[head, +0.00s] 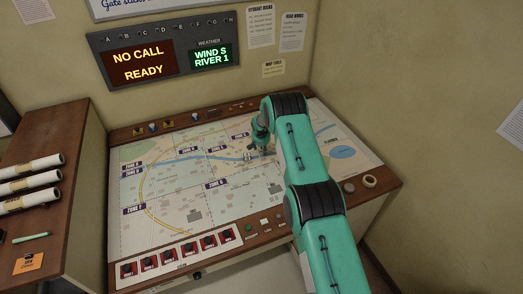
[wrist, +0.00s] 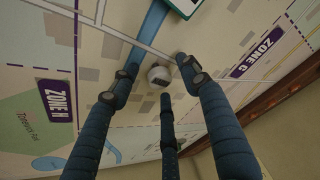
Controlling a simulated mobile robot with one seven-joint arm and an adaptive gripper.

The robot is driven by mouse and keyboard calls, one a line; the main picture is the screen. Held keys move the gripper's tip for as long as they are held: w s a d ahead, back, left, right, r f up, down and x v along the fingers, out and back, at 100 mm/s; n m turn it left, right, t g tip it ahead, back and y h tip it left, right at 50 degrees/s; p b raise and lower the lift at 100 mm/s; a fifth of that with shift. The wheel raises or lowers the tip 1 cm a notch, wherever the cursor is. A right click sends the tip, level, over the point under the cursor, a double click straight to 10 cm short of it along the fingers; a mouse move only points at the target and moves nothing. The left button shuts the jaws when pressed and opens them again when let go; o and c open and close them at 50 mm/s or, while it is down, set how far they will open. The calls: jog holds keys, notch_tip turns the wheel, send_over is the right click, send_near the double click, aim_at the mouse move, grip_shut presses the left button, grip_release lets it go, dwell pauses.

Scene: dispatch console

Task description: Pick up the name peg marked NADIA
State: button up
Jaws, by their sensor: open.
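My gripper (head: 260,152) is over the map on the sloped console, right of its middle. In the wrist view its dark fingers (wrist: 160,82) are spread apart around a small white round-topped piece (wrist: 159,73) with a dark patch on its side. The fingers do not visibly grip it. A small pale piece (head: 248,156) shows beside the gripper in the head view. I cannot read the name NADIA on anything, so I cannot tell whether the white piece is that peg.
The map (head: 170,215) carries zone labels and a blue river. Small knobs (head: 153,127) line the console's back edge, and red-and-black switches (head: 167,256) line its front. A tape roll (head: 370,181) lies at the right edge. Rolled papers (head: 30,181) lie on the left cabinet.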

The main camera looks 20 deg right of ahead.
aim_at(262, 148)
jog(key=shift+c, duration=0.5)
jog(key=c, duration=0.8)
jog(key=shift+r, duration=0.1)
jog(key=shift+r+b, duration=0.4)
jog(key=shift+r, duration=0.65)
jog(key=shift+s+a+r, duration=0.2)
jog(key=shift+s+r, duration=0.5)
jog(key=shift+s, duration=0.1)
jog(key=s+a+b, duration=0.1)
jog(key=s, duration=0.3)
jog(key=s+a+r+b, duration=0.1)
jog(key=s, duration=0.4)
jog(key=s+a+b, duration=0.1)
jog(key=s, duration=0.4)
jog(key=shift+r, duration=0.15)
